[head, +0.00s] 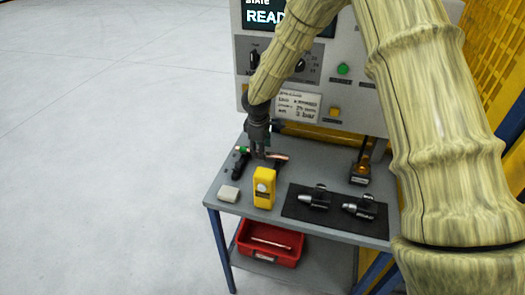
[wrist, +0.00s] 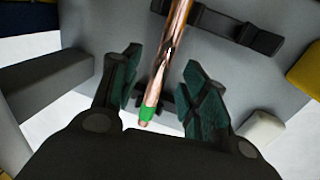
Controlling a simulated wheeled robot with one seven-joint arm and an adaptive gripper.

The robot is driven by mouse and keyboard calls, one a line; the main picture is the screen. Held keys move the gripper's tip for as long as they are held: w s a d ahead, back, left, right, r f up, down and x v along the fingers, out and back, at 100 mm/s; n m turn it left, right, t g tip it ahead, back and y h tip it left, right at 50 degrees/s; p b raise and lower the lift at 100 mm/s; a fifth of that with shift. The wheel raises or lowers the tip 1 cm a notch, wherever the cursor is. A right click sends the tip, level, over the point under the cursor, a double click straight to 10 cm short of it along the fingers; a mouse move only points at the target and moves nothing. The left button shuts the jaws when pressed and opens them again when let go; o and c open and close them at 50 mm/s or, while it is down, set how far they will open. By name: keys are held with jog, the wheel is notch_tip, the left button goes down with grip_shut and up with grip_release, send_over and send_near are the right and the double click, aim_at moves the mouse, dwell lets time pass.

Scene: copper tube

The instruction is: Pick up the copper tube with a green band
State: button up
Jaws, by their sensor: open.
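The copper tube with a green band shows in the wrist view (wrist: 165,65), running between my two open finger pads, its green-banded end nearest the palm. In the head view the tube (head: 276,156) lies near the back left of the grey bench, partly hidden by my gripper, with green at its left end. My gripper (head: 258,155) points down at the tube; in the wrist view its fingers (wrist: 160,85) stand apart on both sides, with visible gaps to the tube.
A dark holder (wrist: 255,38) lies near the tube. A yellow device (head: 264,188) and a white block (head: 229,194) stand in front. A red bin (head: 269,243) is on the lower shelf. The panel (head: 345,105) rises behind.

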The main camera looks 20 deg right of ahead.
jog(key=shift+w+f, duration=0.15)
jog(key=shift+f, duration=0.65)
jog(key=shift+c, duration=0.2)
grip_shut()
jog(key=shift+r, duration=0.1)
